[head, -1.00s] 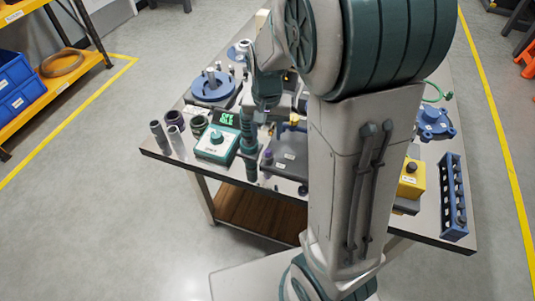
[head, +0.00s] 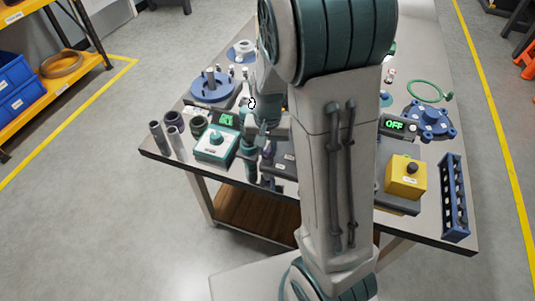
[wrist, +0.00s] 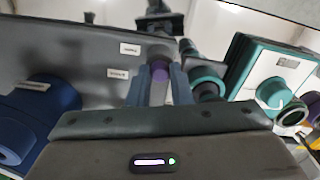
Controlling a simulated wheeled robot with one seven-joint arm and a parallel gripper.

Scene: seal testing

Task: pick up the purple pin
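The purple pin (wrist: 159,73) stands in the middle of the wrist view, between the two blue-grey fingers of my gripper (wrist: 159,86). The fingers lie close on both sides of it. I cannot tell whether they touch it. In the head view my gripper (head: 266,141) is low over the front part of the table. The pin is mostly hidden there by the gripper and arm. A dark grey fixture (wrist: 75,55) with white labels is beside the pin in the wrist view.
A teal-and-white device (head: 215,146) with a knob stands close left of my gripper. Grey tubes (head: 159,138) stand at the table's left corner. A yellow box (head: 405,176) and a blue rack (head: 453,198) are at the right. My arm hides the table's middle.

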